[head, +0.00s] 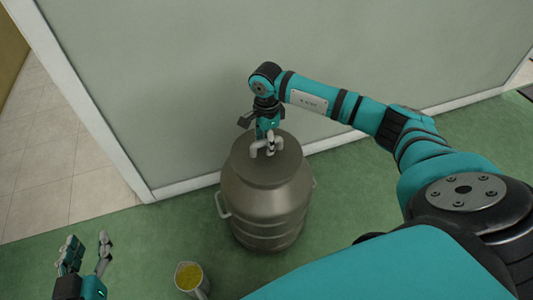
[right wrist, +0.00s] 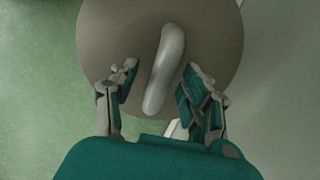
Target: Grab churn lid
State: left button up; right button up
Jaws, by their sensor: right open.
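A grey metal churn (head: 266,207) stands upright on the green floor by the wall. Its round lid (head: 262,172) is on top, with a pale handle (right wrist: 166,68) that shows clearly in the right wrist view. My right gripper (head: 267,150) is above the lid, pointing down. In the right wrist view its open fingers (right wrist: 158,88) are on either side of the handle, with a gap on both sides. My left gripper (head: 88,258) is open and empty at the lower left of the head view, away from the churn.
A metal jug (head: 190,279) with yellow contents stands on the green floor, left of and nearer than the churn. A pale wall (head: 180,90) rises close behind the churn. Tiled floor (head: 50,165) lies beyond the wall's end at the left.

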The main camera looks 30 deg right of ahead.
jog(key=shift+f, duration=0.15)
grip_shut()
dwell(0.9)
